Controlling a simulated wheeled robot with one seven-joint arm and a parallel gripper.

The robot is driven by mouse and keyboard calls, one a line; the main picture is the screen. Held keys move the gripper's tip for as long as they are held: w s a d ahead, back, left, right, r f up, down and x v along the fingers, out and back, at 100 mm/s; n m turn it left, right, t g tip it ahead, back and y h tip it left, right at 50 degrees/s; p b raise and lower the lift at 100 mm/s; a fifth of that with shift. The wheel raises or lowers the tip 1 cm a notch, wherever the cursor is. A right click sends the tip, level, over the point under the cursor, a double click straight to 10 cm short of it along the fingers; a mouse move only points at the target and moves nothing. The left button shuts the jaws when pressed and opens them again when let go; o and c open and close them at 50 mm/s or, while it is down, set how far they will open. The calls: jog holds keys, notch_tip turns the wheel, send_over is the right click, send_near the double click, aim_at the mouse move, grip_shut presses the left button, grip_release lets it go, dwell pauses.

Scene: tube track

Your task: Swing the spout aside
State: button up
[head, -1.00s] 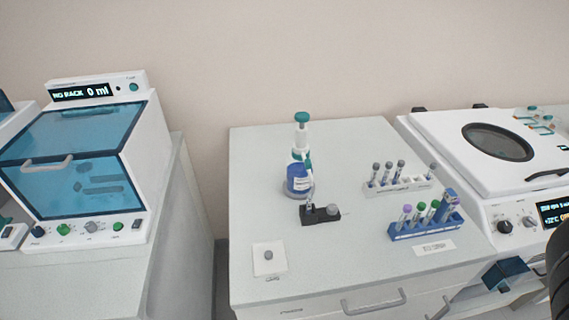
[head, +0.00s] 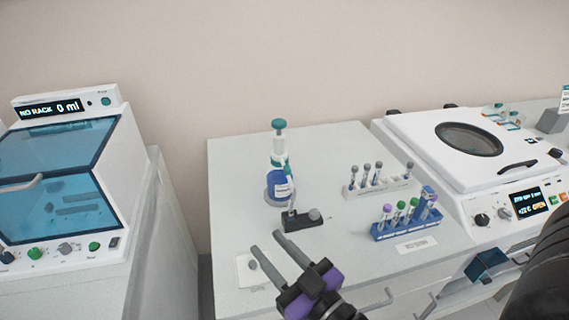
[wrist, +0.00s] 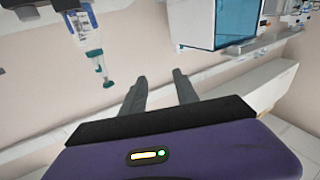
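A dispenser bottle (head: 280,187) with blue liquid, a white pump body and a teal top knob stands upright on the white cabinet top. Its teal-and-clear spout (head: 289,168) points toward the front, above a small tube in a black holder (head: 303,221). In the wrist view the dispenser (wrist: 90,45) appears upside down at upper left; its spout is hard to make out there. My gripper (head: 265,243) is open and empty, in front of the black holder and apart from the dispenser. Its two dark fingers also show spread in the wrist view (wrist: 159,77).
A white rack (head: 382,187) and a blue rack (head: 405,229) of tubes stand right of the dispenser. A white card (head: 247,272) lies partly behind my gripper. A centrifuge (head: 470,165) stands right, a blue-windowed machine (head: 60,180) left. Left of the dispenser is clear.

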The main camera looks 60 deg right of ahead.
aim_at(289, 171)
jog(key=w+d+m+g+h, duration=0.1)
jog(key=d+m+h, duration=0.1)
jog(key=d, duration=0.4)
jog(key=w+d+r+m+g+h, duration=0.1)
jog(key=w+d+g+h, duration=0.1)
jog(key=d, duration=0.4)
jog(key=w+d+m+g+h, duration=0.1)
jog(key=d+m+g+h, duration=0.1)
jog(key=d, duration=0.3)
jog(key=shift+w+d+r+m, duration=0.15)
jog(key=shift+w+d+m, duration=0.15)
jog(key=shift+d, duration=0.1)
jog(key=p+x, duration=0.2)
jog(key=x, duration=0.4)
jog(key=shift+d+r, duration=0.1)
jog(key=shift+d, duration=0.05)
jog(key=shift+w+d, duration=0.5)
grip_shut()
